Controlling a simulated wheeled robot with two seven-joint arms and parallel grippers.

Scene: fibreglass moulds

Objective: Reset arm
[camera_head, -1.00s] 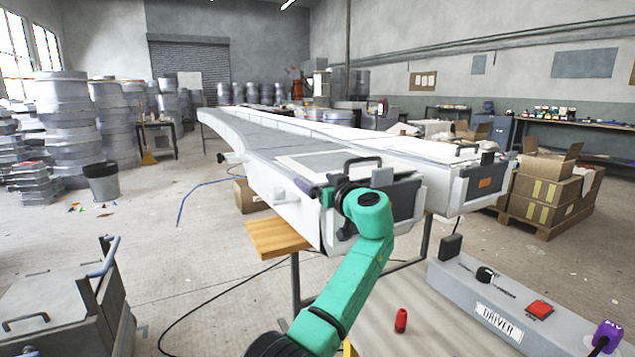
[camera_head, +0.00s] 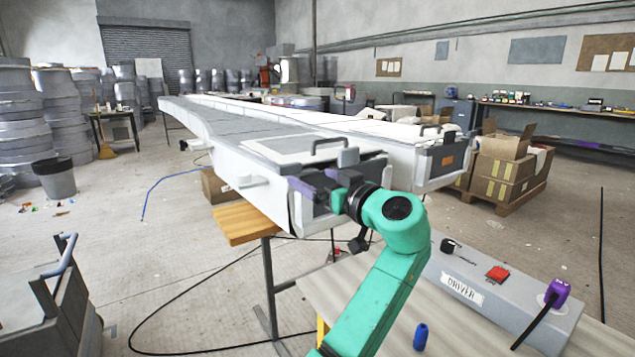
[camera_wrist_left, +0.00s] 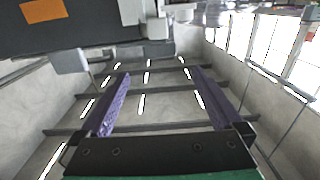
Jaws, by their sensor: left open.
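My left gripper (camera_head: 312,186) has purple fingers at the end of my green left arm. It is beside the near end of the long white mould (camera_head: 262,190), by the dark end panel and the black handle on top. I cannot tell whether it touches the mould. In the left wrist view the two purple fingers (camera_wrist_left: 160,85) stand wide apart with nothing between them. The mould's dark panel and an orange label show above them there. My right gripper is not in view.
A bench at the lower right holds a grey DRIVER box (camera_head: 500,302) with a purple plug and a blue cylinder (camera_head: 421,336). A wooden board (camera_head: 245,222) juts from under the mould. Cardboard boxes (camera_head: 500,172) stand at the right. A grey cart (camera_head: 50,310) stands lower left.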

